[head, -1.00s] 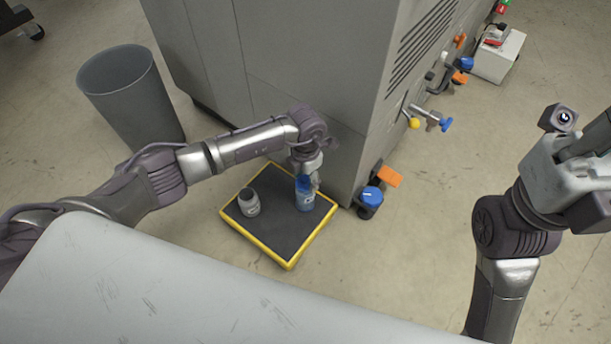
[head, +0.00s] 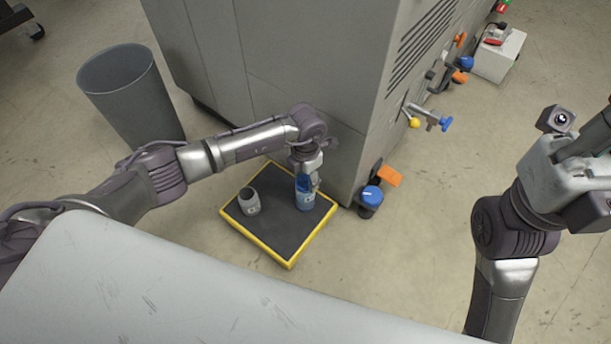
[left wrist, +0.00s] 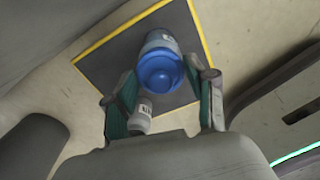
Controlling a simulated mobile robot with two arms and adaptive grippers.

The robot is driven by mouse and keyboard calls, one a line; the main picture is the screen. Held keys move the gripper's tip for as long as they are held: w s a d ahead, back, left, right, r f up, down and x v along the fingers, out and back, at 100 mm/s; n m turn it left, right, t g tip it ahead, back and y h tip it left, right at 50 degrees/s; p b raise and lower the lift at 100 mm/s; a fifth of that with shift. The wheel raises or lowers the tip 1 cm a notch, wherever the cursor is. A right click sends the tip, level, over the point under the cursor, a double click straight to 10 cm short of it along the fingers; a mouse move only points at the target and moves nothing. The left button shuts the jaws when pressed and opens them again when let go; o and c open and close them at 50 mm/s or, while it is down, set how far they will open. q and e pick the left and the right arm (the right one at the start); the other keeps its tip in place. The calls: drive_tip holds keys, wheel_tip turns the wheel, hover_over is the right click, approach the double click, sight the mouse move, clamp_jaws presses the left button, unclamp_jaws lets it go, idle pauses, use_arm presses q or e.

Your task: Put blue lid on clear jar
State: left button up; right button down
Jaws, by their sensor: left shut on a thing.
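A blue lid (left wrist: 160,72) lies between the fingers of my left gripper (left wrist: 165,82) in the left wrist view. A jar with a pale label (left wrist: 160,38) shows directly behind the lid, and they overlap. In the head view the blue lid (head: 304,183) is above the labelled lower part of that jar (head: 305,206); both look upright. My left gripper (head: 308,168) is over them, shut on the lid. The exact seat between lid and jar cannot be seen. A grey-white jar (head: 249,202) stands to the left, apart.
The jars stand on a dark mat with a yellow edge (head: 291,264). A large grey machine (head: 290,80) rises close behind it, with blue and orange knobs (head: 371,195) at the right. A grey bin (head: 125,95) stands at the back left. Floor at the right is open.

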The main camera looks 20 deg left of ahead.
idle(0.4)
use_arm(q)
drive_tip(key=o, duration=1.3)
